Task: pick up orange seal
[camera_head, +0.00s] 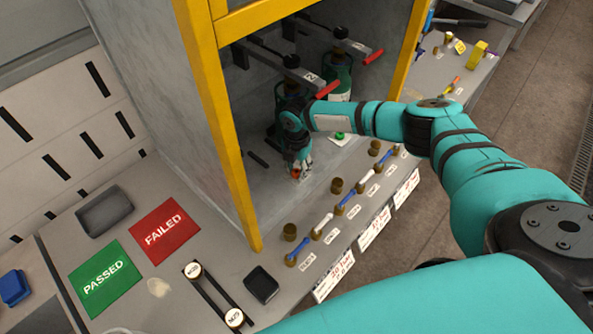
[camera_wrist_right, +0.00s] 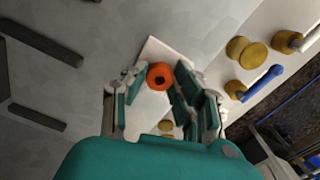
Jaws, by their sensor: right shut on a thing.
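The orange seal (camera_wrist_right: 160,76) is a small ring with a dark hole, between the fingertips of my right gripper (camera_wrist_right: 158,88) in the wrist view. The gripper is shut on it. In the head view my right gripper (camera_head: 299,166) points down inside the yellow-framed cabinet, and a speck of the orange seal (camera_head: 296,174) shows at its tips. A pale square patch (camera_wrist_right: 152,48) lies behind the seal in the wrist view. I cannot tell whether the seal touches it. My left gripper is not in view.
Brass fittings with blue and white handles (camera_head: 323,225) line the cabinet's front edge. Two clamp bars with red handles (camera_head: 329,89) hang over green cylinders (camera_head: 340,80). A green PASSED mat (camera_head: 104,279), red FAILED mat (camera_head: 165,230) and black tray (camera_head: 262,285) lie left and front.

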